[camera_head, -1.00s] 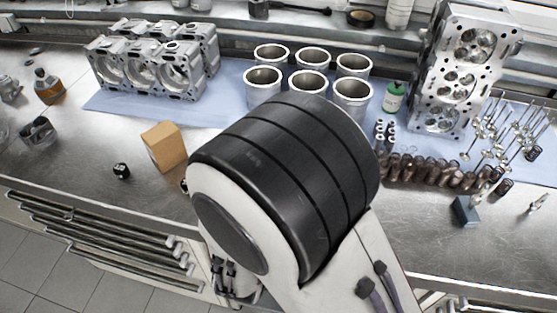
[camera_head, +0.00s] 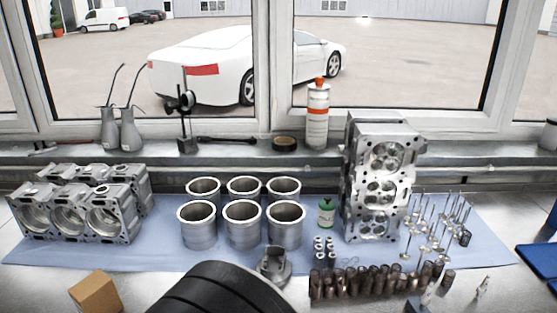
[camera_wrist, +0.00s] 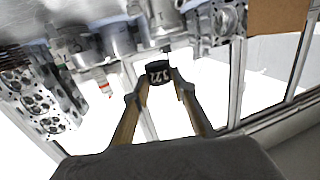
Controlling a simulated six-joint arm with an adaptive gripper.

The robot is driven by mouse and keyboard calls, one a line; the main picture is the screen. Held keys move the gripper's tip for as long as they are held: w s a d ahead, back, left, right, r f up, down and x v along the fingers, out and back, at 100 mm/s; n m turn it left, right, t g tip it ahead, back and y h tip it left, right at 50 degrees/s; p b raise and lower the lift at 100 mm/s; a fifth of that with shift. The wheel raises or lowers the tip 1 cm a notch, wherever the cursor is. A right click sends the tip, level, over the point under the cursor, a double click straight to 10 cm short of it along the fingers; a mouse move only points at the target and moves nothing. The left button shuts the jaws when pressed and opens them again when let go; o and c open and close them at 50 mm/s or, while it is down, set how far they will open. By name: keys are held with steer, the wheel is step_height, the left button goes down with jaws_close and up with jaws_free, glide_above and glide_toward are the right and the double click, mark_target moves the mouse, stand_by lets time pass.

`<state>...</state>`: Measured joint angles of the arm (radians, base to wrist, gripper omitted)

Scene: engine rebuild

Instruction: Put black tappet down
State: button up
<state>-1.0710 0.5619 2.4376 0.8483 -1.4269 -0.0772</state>
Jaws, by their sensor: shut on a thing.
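The black tappet (camera_wrist: 158,72) is a short dark cylinder with light numbers on its side. In the wrist view it sits between the fingertips of my gripper (camera_wrist: 160,80), which is shut on it. The wrist view is upside down, with the bench at the top, and the tappet appears clear of the surfaces there. In the head view my gripper is out of sight and my dark arm covers the bottom middle.
A cardboard box (camera_head: 97,293) stands at the front left. A grey part (camera_head: 272,264) stands beside my arm.

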steer(key=shift+w+a+n+y, duration=0.3)
steer(key=shift+w+y, duration=0.2)
steer(key=shift+w, duration=0.2)
steer(key=w+d, duration=1.2)
steer(key=d, duration=0.1)
steer(key=w+d+m+h, duration=0.1)
steer(key=w+d+h, duration=0.1)
steer(key=d, duration=0.9)
steer(key=w+d+m+h, duration=0.2)
steer(key=d+h, duration=0.1)
steer(key=d, duration=0.8)
steer(key=shift+w+d+r, duration=0.2)
steer(key=shift+d+r, duration=0.1)
steer(key=shift+r, duration=0.1)
